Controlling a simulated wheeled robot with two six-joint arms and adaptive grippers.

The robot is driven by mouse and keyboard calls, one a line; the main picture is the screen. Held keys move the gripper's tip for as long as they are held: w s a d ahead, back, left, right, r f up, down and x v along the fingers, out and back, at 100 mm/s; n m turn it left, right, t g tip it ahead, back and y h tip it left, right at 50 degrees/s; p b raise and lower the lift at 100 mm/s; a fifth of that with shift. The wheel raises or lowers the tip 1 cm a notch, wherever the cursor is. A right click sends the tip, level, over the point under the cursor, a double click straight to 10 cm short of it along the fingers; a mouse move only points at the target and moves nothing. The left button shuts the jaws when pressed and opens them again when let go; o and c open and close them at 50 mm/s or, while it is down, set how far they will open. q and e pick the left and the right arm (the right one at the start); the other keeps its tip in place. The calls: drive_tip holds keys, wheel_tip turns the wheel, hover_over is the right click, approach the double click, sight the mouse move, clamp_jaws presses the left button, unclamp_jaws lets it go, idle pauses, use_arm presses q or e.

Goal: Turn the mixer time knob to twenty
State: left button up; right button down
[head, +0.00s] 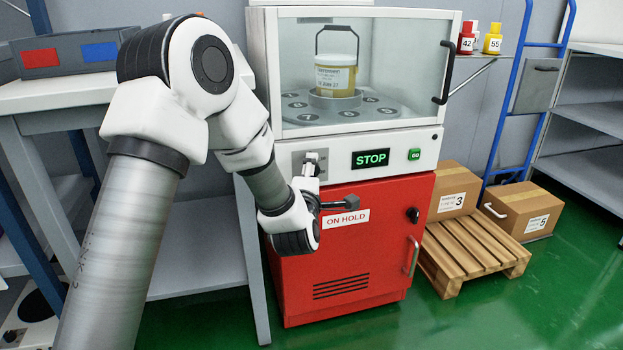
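The mixer (437,145) is a white cabinet with a glass-fronted chamber above a red lower door. Its control strip has a display (370,158) reading STOP in green and a small green button (414,154). A grey plate (299,160) is at the strip's left end; the time knob and its scale cannot be made out there, with my wrist and gripper in front. My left gripper (314,160) is at this plate, seen small and partly behind my wrist. I cannot tell whether its fingers touch or hold the knob. My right gripper is out of view.
A tub (336,77) with a raised handle stands inside the chamber. The red door has an ON HOLD label (345,219), a black knob (413,214) and a handle (413,256). Boxes (523,209) and a pallet (474,250) stand right. A table (75,93) stands left.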

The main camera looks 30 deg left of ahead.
use_arm(q)
drive_tip(key=shift+c, duration=0.3)
drive_tip(key=c, duration=1.1)
